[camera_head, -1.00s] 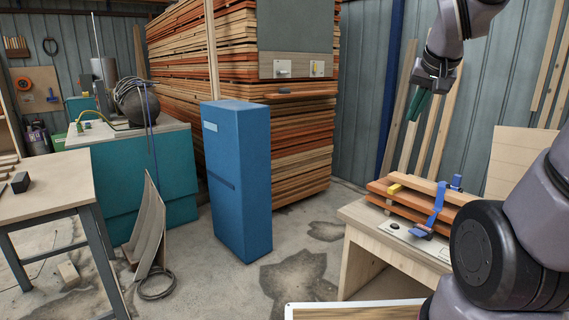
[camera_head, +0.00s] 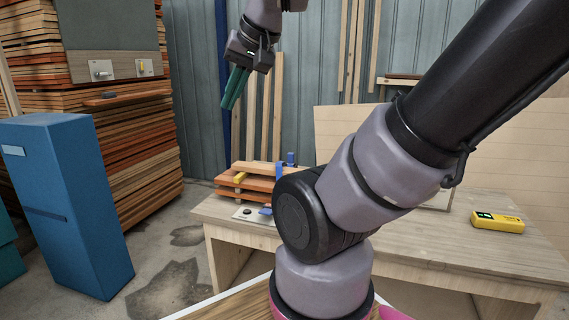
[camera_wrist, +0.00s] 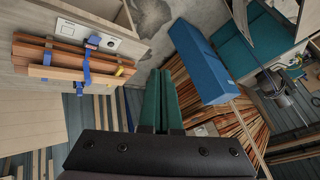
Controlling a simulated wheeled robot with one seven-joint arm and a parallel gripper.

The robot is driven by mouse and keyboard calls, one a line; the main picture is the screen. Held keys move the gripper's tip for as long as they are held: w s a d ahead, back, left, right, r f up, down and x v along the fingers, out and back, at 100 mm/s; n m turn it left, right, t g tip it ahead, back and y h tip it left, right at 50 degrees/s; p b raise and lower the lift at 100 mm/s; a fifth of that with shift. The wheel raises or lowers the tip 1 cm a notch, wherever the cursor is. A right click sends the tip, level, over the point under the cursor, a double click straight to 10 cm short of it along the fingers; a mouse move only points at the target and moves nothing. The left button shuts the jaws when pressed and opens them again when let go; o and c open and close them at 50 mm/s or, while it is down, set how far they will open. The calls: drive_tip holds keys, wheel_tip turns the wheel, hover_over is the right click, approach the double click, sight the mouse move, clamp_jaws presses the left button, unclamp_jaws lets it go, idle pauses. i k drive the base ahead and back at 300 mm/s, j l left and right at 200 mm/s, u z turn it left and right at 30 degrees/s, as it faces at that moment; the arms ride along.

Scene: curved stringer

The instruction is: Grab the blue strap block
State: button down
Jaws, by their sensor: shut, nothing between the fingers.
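A stack of orange planks (camera_head: 252,184) lies on the workbench, with a blue strap (camera_head: 279,171) over it. A small blue block (camera_head: 291,158) stands up at the stack's back right. Another blue piece (camera_head: 265,210) sits low at the front, partly hidden by my arm. In the wrist view the planks (camera_wrist: 58,59) are at the upper left, with the blue strap (camera_wrist: 87,70) across them and a blue piece (camera_wrist: 93,41) at one end. My gripper (camera_head: 227,107) has green fingers, shut and empty, high above and left of the stack. The fingers (camera_wrist: 161,72) point away from it.
The workbench (camera_head: 410,240) has a yellow device (camera_head: 497,222) on its right side. A yellow block (camera_head: 239,177) lies on the planks. A tall blue cabinet (camera_head: 70,200) and a lumber pile (camera_head: 135,150) stand left. Air around my gripper is clear.

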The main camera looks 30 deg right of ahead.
sight(290, 155)
drive_tip(key=i+z, duration=0.25)
drive_tip(key=z, duration=0.15)
drive_tip(key=i+z, duration=0.35)
drive_tip(key=i+j+z, duration=0.1)
drive_tip(key=z, duration=0.3)
